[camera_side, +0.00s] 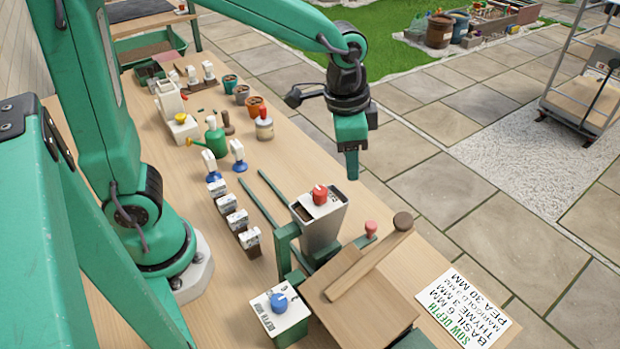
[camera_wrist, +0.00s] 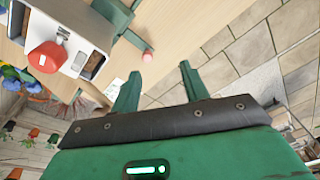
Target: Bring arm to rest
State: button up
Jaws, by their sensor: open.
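My gripper (camera_side: 352,165) hangs in the air near the right edge of the wooden bench, pointing down. In the wrist view its two green fingers (camera_wrist: 160,88) are spread apart with nothing between them. Below and to its left in the side view stands a grey-white hopper (camera_side: 319,222) with a red knob (camera_side: 320,194) on top. The same red knob (camera_wrist: 46,62) shows at the left of the wrist view. The gripper is apart from the hopper and touches nothing that I can see.
A wooden board (camera_side: 360,290) with a long wooden bar lies at the bench's front right, beside a sow depth card (camera_side: 468,307). A white box with a blue knob (camera_side: 279,305) stands nearby. Several small pots and bottles line the back. Paving (camera_side: 470,190) lies right of the bench.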

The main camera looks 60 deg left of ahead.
jog(key=s+a+r+n+t, duration=0.3)
jog(key=s+a+r+n, duration=0.3)
jog(key=s+a, duration=0.4)
jog(key=shift+s+a+r+t, duration=0.15)
jog(key=shift+s+r+t, duration=0.05)
jog(key=shift+s+t, duration=0.25)
jog(key=shift+o, duration=0.2)
jog(key=shift+s+a+n, duration=0.3)
jog(key=shift+s, duration=0.3)
jog(key=o, duration=0.7)
jog(key=shift+d, duration=0.1)
jog(key=o, duration=0.4)
jog(key=shift+w+d+r, duration=0.1)
jog(key=shift+w+d, duration=0.1)
jog(key=shift+o, duration=0.3)
jog(key=w+d+r+g, duration=0.2)
jog(key=w+d, duration=0.2)
jog(key=d, duration=0.7)
jog(key=shift+w+r+g+h, duration=0.15)
jog(key=shift+g+h, duration=0.2)
jog(key=shift+h, duration=0.05)
jog(key=s+d+g+y, duration=0.1)
jog(key=d+g, duration=0.1)
jog(key=d, duration=1.2)
jog(key=shift+d+f+g, duration=0.3)
jog(key=shift+d+f, duration=0.05)
jog(key=shift+f, duration=0.1)
